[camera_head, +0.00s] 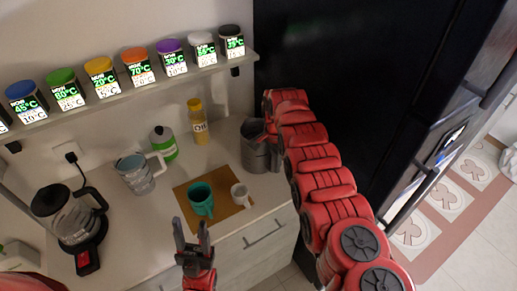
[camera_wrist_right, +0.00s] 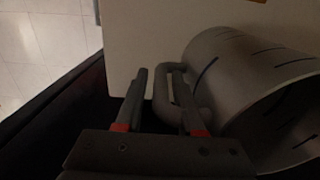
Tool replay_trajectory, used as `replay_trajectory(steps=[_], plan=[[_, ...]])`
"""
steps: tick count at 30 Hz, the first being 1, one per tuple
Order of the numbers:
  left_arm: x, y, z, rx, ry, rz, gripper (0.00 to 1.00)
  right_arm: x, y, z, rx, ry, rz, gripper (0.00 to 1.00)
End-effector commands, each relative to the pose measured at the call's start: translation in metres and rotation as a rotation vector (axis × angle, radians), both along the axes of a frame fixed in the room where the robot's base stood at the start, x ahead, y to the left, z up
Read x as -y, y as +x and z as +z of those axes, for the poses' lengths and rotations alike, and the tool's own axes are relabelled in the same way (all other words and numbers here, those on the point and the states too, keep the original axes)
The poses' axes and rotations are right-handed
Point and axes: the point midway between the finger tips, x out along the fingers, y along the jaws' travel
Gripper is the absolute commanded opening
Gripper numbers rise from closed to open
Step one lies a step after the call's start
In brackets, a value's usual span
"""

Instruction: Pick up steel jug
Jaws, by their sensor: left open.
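The steel jug (camera_head: 256,150) stands upright on the counter beside the dark fridge in the head view. In the right wrist view the jug (camera_wrist_right: 255,85) fills the right side, with its handle (camera_wrist_right: 163,88) towards my fingers. My right gripper (camera_wrist_right: 160,98) is open around the handle, one finger on the outer side and one in the handle loop. A narrow gap shows beside the outer finger. In the head view its fingers are mostly hidden behind my red arm and the jug. My left gripper (camera_head: 191,238) is open and empty in front of the counter.
A brown board (camera_head: 226,208) holds a teal cup (camera_head: 201,200) and a white cup (camera_head: 240,194). A yellow bottle (camera_head: 197,122), a green bottle (camera_head: 163,143), a glass pitcher (camera_head: 136,174) and a coffee maker (camera_head: 68,216) stand left. Spice dispensers line the shelf (camera_head: 150,87) above.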

Motion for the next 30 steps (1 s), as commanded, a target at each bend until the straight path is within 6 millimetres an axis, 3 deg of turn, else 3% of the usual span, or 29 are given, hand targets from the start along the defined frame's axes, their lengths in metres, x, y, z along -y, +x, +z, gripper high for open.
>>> replay_trajectory(steps=[4, 11, 30], plan=[[0.0, 0.0, 0.0003, 0.0, 0.0, 0.0, 0.5, -0.0001, 0.0003, 0.0006, 0.001, 0.001, 0.0, 0.37], [0.0, 0.0, 0.0003, 0.0, 0.0, 0.0, 0.5, -0.0003, 0.0004, 0.001, 0.001, 0.0, 0.001, 0.0], [0.0, 0.0, 0.0003, 0.0, 0.0, 0.0, 0.5, -0.0004, 0.0007, 0.0014, 0.002, 0.0, 0.001, 0.0]])
